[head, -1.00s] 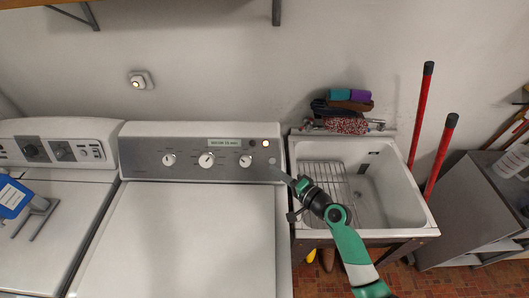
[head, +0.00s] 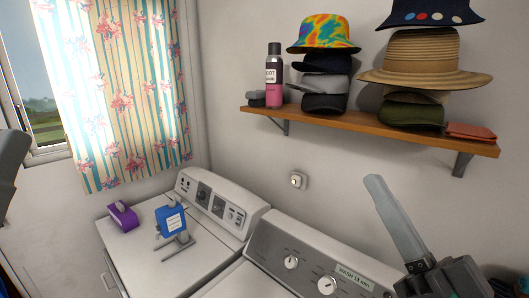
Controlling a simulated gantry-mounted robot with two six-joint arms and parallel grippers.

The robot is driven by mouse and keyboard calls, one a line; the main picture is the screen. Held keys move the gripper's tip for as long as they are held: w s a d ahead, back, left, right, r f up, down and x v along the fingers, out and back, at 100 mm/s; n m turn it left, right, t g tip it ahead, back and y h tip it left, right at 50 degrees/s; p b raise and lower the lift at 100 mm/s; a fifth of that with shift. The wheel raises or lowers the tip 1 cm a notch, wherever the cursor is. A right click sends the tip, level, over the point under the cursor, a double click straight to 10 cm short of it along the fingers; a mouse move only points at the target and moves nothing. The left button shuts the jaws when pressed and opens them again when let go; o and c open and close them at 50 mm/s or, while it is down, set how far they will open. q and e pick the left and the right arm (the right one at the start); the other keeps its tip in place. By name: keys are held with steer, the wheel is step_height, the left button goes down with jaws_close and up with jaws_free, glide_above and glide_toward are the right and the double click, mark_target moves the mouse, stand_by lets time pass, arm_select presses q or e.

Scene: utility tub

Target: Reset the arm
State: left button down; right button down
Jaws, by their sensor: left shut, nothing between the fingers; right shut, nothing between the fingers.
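My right gripper (head: 376,182) is in the lower right of the head view. Its long grey fingers are together, empty, and point up and to the left. It shows in front of the wall, with the washer's control panel below and to the left of it. My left gripper (head: 12,150) shows only as a grey part cut off by the left edge. It is shut, with nothing seen in it. The rest of both arms is mostly out of view.
A wooden shelf (head: 350,126) holds stacked hats and a spray can (head: 274,75). The washer (head: 262,250) and another white machine (head: 165,262) stand below. A blue container (head: 171,221) and purple item (head: 123,216) sit on the latter. A curtained window (head: 125,90) is left.

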steer(key=s+d+r+n+t+h, duration=0.2)
steer(key=s+d+r+t+h, duration=0.2)
steer(key=s+r+h, duration=0.5)
step_height(320, 180, up, 23)
steer(key=y+p, duration=0.2)
steer(key=p, duration=2.2)
steer(key=shift+s+y, duration=0.35)
steer(key=shift+y, duration=0.05)
